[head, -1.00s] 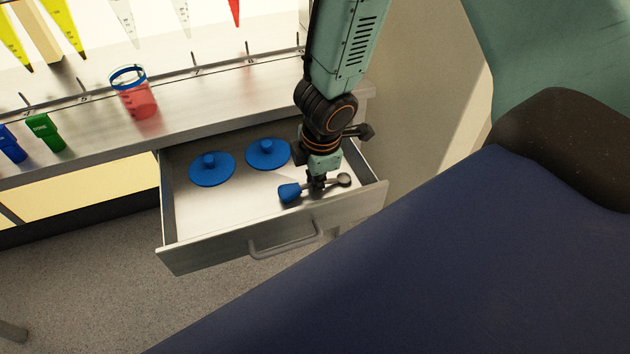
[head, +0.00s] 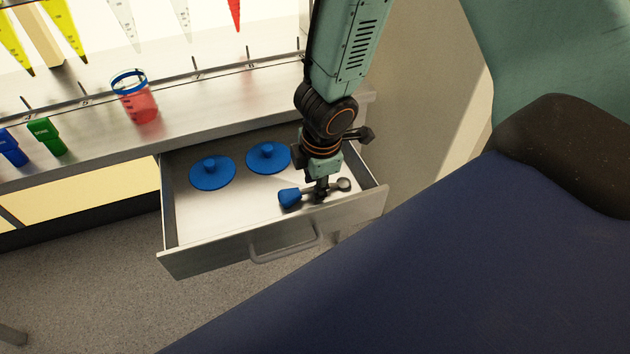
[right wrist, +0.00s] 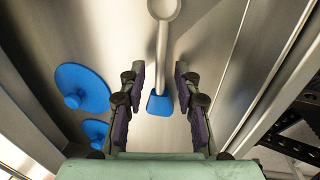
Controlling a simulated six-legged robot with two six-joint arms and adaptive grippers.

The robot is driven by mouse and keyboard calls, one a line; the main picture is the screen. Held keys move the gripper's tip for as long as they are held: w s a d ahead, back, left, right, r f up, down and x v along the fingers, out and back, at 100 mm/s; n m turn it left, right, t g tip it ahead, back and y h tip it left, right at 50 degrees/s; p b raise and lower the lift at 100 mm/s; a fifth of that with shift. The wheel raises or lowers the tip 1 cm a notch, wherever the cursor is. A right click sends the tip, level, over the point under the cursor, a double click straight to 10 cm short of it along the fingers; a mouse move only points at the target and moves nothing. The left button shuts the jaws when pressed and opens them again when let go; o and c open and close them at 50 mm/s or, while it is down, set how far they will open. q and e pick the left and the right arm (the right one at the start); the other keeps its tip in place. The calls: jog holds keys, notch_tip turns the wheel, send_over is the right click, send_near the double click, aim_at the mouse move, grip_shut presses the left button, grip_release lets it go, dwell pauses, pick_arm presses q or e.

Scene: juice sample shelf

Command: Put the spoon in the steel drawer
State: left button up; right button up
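The spoon, with a blue handle end (head: 290,198) and a grey round bowl (head: 344,184), is inside the open steel drawer (head: 215,252), near its front wall. It appears to lie on the drawer floor. My right gripper (head: 321,194) points down into the drawer over the middle of the spoon. In the right wrist view, the gripper's fingers (right wrist: 160,92) stand apart on both sides of the spoon's shaft (right wrist: 161,62), with a visible gap on each side. My left gripper is not in view.
Two blue round lids (head: 212,172) (head: 268,157) with knobs lie in the drawer, left of and behind the spoon. A beaker of red liquid (head: 136,98) stands on the steel counter (head: 205,108) above. Green (head: 46,136) and blue (head: 12,148) items stand farther left.

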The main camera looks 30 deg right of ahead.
pick_arm(q)
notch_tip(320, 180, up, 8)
jog(key=p, duration=0.7)
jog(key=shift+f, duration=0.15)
pick_arm(e)
notch_tip(320, 180, up, 12)
jog(key=s, duration=0.2)
jog(key=shift+a+f, duration=0.25)
jog(key=shift+s+f, duration=0.1)
jog(key=shift+s, duration=0.05)
